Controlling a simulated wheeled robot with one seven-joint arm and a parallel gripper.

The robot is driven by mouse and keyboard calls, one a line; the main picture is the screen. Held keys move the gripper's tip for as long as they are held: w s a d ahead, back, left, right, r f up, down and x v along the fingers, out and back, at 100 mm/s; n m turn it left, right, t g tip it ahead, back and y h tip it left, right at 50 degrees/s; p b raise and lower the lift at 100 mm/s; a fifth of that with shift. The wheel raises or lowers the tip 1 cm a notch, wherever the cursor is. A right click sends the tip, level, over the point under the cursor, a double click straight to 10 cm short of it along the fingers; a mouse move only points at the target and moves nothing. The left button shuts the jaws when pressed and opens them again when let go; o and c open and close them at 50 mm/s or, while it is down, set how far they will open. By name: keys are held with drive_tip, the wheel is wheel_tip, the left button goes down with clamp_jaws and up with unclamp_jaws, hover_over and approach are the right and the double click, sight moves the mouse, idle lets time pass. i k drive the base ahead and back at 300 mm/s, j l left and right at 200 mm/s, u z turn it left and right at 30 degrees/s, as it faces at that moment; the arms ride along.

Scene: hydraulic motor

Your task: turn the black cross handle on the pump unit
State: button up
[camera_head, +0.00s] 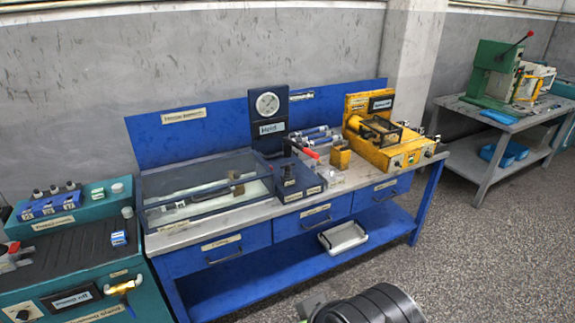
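A dark blue pump unit with a round white gauge (267,104) stands on the blue workbench (230,215), right of a clear-lidded tray. A lower dark block (290,180) with labels sits in front of the gauge panel. A small black part (287,170) shows on top of this block; it is too small to tell whether it is the cross handle. A red lever (304,148) is just right of it. My dark ribbed arm part (372,305) shows at the bottom edge, well in front of the bench. I cannot make out my gripper's fingers.
A yellow machine (385,145) stands on the bench's right end. A clear-lidded tray (200,220) fills its left part. A teal unit (75,275) stands at the left. A grey table (490,118) with a green press is at the right. The right-hand floor is clear.

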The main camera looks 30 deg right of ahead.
sight(286, 167)
drive_tip(key=i+l+u, duration=0.2)
drive_tip(key=i+u, duration=0.25)
drive_tip(key=i+l+u, duration=0.45)
drive_tip(key=i, duration=0.15)
drive_tip(key=i+l+u, duration=0.5)
drive_tip(key=k, duration=0.05)
